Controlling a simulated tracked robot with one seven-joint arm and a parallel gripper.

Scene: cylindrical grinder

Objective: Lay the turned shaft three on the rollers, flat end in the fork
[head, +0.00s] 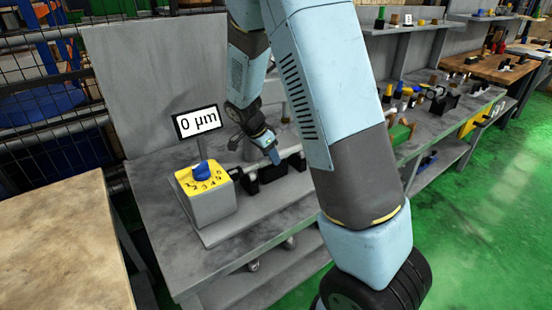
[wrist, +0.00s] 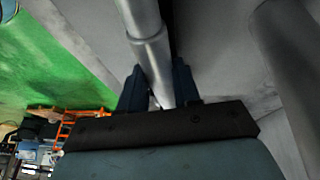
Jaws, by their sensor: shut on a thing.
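My gripper (wrist: 159,88) is shut on a grey metal shaft (wrist: 148,45) with a stepped diameter. In the wrist view the shaft runs between the two dark blue fingers and out past the top edge, so its far end is out of sight. In the head view my gripper (head: 272,156) is low over a grey fixture base (head: 222,229) with black supports (head: 272,173) on it. Which support is the fork and which bear rollers is too small to tell. Whether the shaft touches them is also unclear.
A yellow-topped box with a blue knob (head: 201,172) stands at the base's left end. A display (head: 197,122) behind it reads 0 µm. A grey panel (head: 130,75) closes the back. A wooden table (head: 60,240) is at left. Another bench with small parts (head: 440,100) is at right.

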